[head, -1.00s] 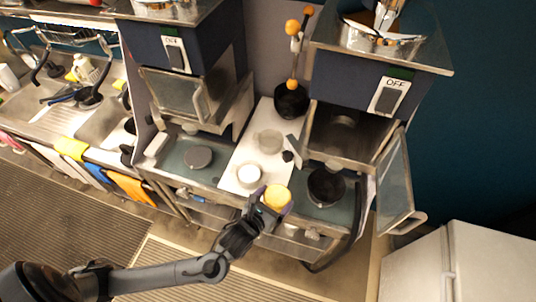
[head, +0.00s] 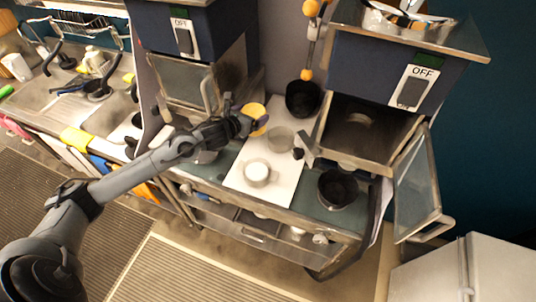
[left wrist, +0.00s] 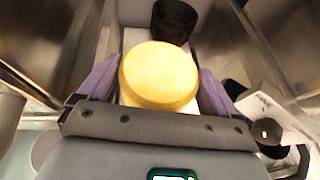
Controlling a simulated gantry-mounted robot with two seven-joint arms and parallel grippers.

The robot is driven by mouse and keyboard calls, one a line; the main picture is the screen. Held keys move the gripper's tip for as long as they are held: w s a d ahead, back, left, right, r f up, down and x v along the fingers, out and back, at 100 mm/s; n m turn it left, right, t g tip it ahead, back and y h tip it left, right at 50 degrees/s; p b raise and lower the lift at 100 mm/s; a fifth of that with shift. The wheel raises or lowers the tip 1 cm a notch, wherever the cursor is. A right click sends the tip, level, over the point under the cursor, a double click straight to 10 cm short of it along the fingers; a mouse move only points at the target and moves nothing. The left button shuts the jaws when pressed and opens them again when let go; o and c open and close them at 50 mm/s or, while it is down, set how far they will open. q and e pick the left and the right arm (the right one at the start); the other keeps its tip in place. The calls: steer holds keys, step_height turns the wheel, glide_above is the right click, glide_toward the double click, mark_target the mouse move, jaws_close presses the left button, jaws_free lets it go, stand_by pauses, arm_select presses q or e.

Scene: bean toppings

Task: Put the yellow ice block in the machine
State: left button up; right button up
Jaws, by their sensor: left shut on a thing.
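The yellow ice block (head: 257,113) is a round yellow disc held up over the counter, between the two machines in the head view. My left gripper (head: 247,124) is shut on it. The left wrist view shows the block (left wrist: 160,74) between the two purple fingers. The right machine (head: 360,125) has a switch marked OFF and an open compartment, its glass door (head: 417,185) swung out to the right. The left machine (head: 183,80) also has an OFF switch, and its glass door is close to my gripper. My right gripper is not in view.
On the white board (head: 235,180) stand a white round container (head: 257,173) and a clear bowl (head: 280,139). A black pot (head: 303,98) stands behind them. A dark pan (head: 337,188) is at the right. A sink (head: 45,95) lies at the left.

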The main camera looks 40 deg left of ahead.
arm_select(q)
steer(key=shift+w+f+p, duration=0.15)
steer(key=shift+f+p, duration=1.15)
steer(key=shift+f, duration=7.35)
steer(key=o, duration=1)
steer(key=shift+f, duration=0.25)
steer(key=shift+o, duration=0.6)
steer(key=shift+r, duration=0.15)
